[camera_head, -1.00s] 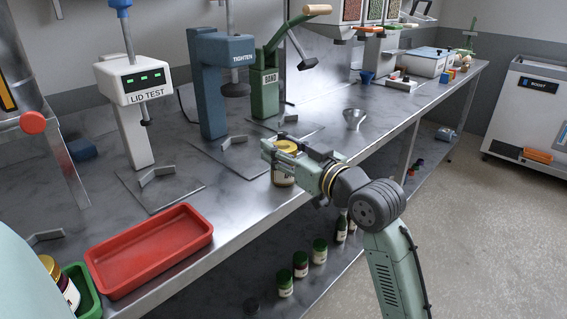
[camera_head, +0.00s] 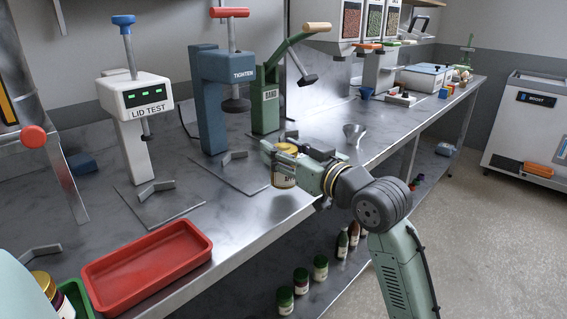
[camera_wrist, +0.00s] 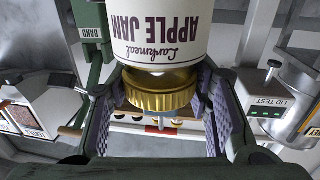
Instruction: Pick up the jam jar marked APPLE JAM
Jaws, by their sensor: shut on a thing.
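The jam jar (camera_wrist: 163,40) has a white label reading APPLE JAM and a gold lid (camera_wrist: 160,90). It fills the top middle of the wrist view, upside down in that picture. My gripper (camera_head: 283,160) is shut on the jar, with its grey ribbed pads on both sides of the gold lid in the wrist view. In the head view the held jar (camera_head: 284,180) shows below my fingers near the front edge of the steel bench (camera_head: 235,215), partly hidden by them. I cannot tell the exact gap between its base and the bench.
A red tray (camera_head: 150,262) lies at the front left, with another gold-lidded jar (camera_head: 44,283) beside it. The LID TEST (camera_head: 135,100), TIGHTEN (camera_head: 222,68) and BAND (camera_head: 266,100) stations stand behind. Several green-capped jars stand on the lower shelf.

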